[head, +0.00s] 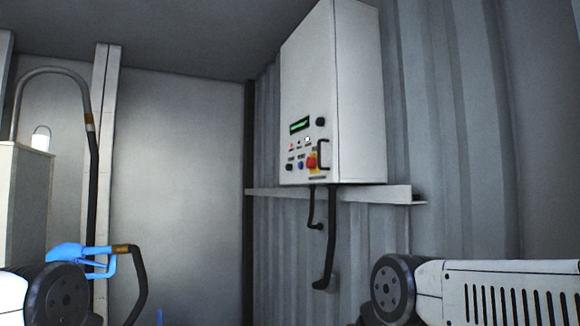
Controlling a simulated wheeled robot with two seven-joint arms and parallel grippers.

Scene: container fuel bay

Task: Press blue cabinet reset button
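The white control cabinet (357,95) hangs on the corrugated wall right of centre. Its front panel carries a small blue button (300,165) low down, just left of a red knob on a yellow plate (312,161). A green-lit display (299,126) and several small lights and buttons sit above and beside it. Nothing covers the blue button. Parts of my arms show at the lower left and lower right corners, apart from the cabinet. Neither gripper can be seen.
A horizontal rail (385,193) runs along the wall under the cabinet, and black cables (331,240) hang below. At the left, a blue fuel nozzle (68,253) with a black hose sits by a pale dispenser (25,200). The space before the cabinet looks clear.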

